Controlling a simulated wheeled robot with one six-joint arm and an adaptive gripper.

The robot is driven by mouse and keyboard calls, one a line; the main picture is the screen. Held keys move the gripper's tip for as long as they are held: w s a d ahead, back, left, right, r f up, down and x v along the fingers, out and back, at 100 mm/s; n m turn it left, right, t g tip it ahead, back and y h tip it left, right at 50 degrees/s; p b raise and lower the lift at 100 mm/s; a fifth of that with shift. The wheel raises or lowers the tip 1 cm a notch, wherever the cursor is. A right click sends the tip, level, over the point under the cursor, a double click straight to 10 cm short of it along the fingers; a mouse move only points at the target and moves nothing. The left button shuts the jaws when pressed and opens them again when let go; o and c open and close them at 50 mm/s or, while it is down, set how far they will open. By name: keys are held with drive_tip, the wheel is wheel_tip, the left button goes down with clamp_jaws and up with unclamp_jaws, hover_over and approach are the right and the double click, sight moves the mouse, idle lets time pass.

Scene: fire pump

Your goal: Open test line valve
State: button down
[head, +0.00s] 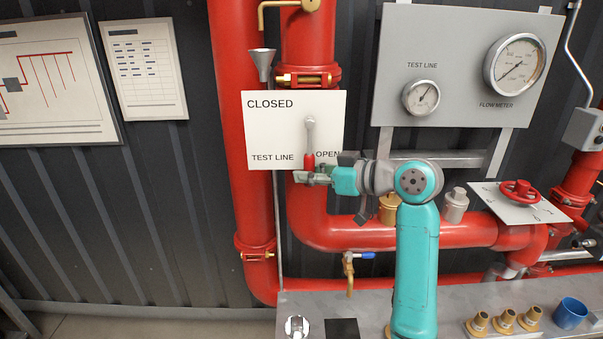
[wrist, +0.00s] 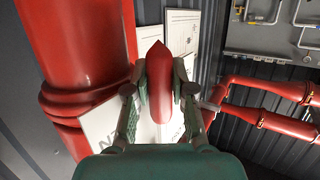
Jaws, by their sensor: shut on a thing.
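The test line valve has a grey lever (head: 310,132) on a white plate (head: 270,125) in the head view. The plate reads CLOSED at upper left, TEST LINE at lower left and OPEN at lower right. The lever hangs almost straight down from its pivot, its red grip (head: 309,162) beside the word OPEN. My gripper (head: 306,177) reaches in from the right and is shut on the lower end of the red grip. In the wrist view the red grip (wrist: 160,88) stands between both fingers, which partly hide its sides.
Large red pipes (head: 236,120) run behind and beside the plate. A grey gauge panel (head: 462,62) is at upper right. A red handwheel (head: 519,190) sits at right. Below, a grey ledge (head: 455,300) carries brass fittings and a blue cup (head: 570,313).

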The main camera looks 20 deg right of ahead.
drive_tip(key=shift+d, duration=0.1)
drive_tip(key=c, duration=1)
unclamp_jaws()
drive_tip(key=shift+o, duration=0.2)
drive_tip(key=v, duration=1.2)
